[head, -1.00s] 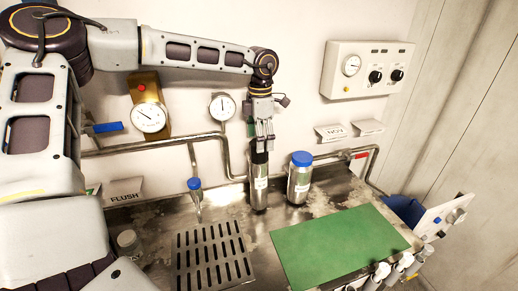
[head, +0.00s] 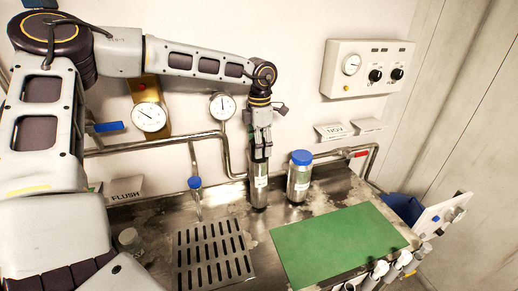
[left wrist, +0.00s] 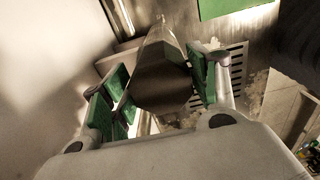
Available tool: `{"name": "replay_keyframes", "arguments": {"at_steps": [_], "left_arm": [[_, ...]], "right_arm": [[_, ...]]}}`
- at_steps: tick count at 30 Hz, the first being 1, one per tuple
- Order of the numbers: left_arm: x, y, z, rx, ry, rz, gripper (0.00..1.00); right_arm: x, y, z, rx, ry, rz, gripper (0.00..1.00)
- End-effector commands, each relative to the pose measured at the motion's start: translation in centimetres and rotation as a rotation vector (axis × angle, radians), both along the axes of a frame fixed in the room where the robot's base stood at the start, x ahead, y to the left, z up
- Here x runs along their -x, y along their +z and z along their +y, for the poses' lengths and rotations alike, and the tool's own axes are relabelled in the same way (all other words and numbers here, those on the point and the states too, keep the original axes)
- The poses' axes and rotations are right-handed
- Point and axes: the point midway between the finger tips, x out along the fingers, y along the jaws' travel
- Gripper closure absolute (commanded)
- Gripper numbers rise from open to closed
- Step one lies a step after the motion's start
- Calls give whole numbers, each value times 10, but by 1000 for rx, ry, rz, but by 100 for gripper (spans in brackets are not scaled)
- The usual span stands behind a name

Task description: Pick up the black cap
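The black cap (left wrist: 163,88) tops a slim metal canister (head: 260,190) that stands upright on the steel counter, with a white label on its side. In the head view my left gripper (head: 261,150) points down over the canister's top, and its fingers largely hide the cap. In the left wrist view the cap lies between the green finger pads of the left gripper (left wrist: 162,84). The fingers are spread on either side of it; whether a pad touches it is hard to tell. My right gripper is not in view.
A wider canister with a blue lid (head: 300,177) stands close to the right. A pipe (head: 225,150) runs along the wall behind, with a blue-handled tap (head: 195,184) to the left. A drain grate (head: 213,255) and a clear green mat (head: 335,243) lie in front.

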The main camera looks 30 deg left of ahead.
Motion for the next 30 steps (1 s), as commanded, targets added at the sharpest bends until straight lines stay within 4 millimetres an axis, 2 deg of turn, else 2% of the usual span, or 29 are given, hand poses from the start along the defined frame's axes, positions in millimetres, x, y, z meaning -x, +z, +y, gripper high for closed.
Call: {"name": "replay_keyframes", "arguments": {"at_steps": [1,5,6,14,19,25,30], "left_arm": [[0,0,0,0,0,0,52],[0,0,0,0,0,0,68],[0,0,0,0,0,0,70],[0,1,0,-1,0,-1,70],[-1,8,0,-1,0,-2,70],[-1,29,0,-1,1,-3,70],[-1,55,0,-1,0,-5,70]], "right_arm": [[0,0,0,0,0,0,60],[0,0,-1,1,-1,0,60],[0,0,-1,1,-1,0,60],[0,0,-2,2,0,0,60],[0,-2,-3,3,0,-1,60],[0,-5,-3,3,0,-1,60],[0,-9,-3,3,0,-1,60]]}}
